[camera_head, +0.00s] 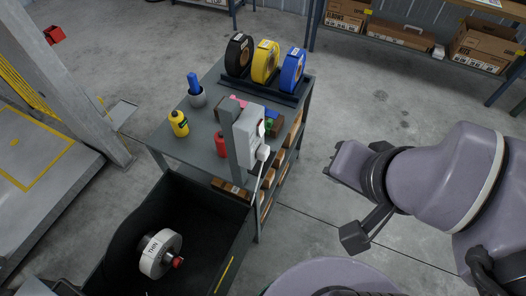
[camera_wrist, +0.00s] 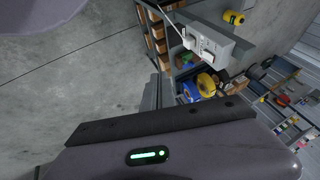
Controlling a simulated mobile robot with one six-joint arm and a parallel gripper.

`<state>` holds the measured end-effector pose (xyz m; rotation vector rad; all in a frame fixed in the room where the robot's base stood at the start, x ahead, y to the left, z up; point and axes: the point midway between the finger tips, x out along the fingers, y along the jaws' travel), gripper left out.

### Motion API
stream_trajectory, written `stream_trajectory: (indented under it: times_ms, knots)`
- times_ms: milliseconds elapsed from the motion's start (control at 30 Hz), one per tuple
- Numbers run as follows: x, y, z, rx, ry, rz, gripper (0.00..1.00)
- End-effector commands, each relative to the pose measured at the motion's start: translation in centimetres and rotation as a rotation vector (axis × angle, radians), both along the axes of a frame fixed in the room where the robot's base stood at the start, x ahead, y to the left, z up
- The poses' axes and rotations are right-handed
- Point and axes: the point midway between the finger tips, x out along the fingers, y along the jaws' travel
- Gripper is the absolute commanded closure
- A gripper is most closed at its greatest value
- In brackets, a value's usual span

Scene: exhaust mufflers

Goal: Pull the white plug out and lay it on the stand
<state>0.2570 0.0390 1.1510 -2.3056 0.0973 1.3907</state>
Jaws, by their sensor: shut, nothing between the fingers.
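The white plug (camera_head: 262,153) sits in the front of a pale grey socket box (camera_head: 247,138), with a white cord hanging from it. In the wrist view the plug (camera_wrist: 188,37) shows on the box (camera_wrist: 218,46) at the upper middle. The box is fixed to a grey post at the edge of a grey shelved table (camera_head: 198,143); I cannot tell whether this table is the stand. My gripper (camera_head: 334,164) is shut and empty, to the right of the plug and apart from it. Its fingers (camera_wrist: 157,90) show partly in the wrist view.
Black, yellow and blue tape rolls (camera_head: 265,62) stand in a rack at the table's back. A black bin (camera_head: 205,225) holds a white roll. The floor between table and gripper is clear.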

Motion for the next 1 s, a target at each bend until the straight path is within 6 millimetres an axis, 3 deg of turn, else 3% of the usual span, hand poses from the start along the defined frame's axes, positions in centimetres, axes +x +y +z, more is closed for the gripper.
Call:
stream_trajectory:
  times_ms: [367, 467, 567, 667, 867, 1000]
  knots:
    - [0.0, 0.0, 0.0, 0.000, 0.000, 0.000, 1.00]
    - [0.0, 0.1, -0.4, 0.011, 0.024, -0.002, 0.80]
    - [0.1, 0.8, -2.2, 0.072, 0.152, -0.019, 0.61]
    - [0.3, 2.4, -5.2, 0.209, 0.377, -0.054, 0.42]
    - [2.2, 6.0, -9.6, 0.621, 0.800, -0.170, 0.42]
    - [5.6, 7.3, -12.3, 0.968, 1.000, -0.295, 0.42]
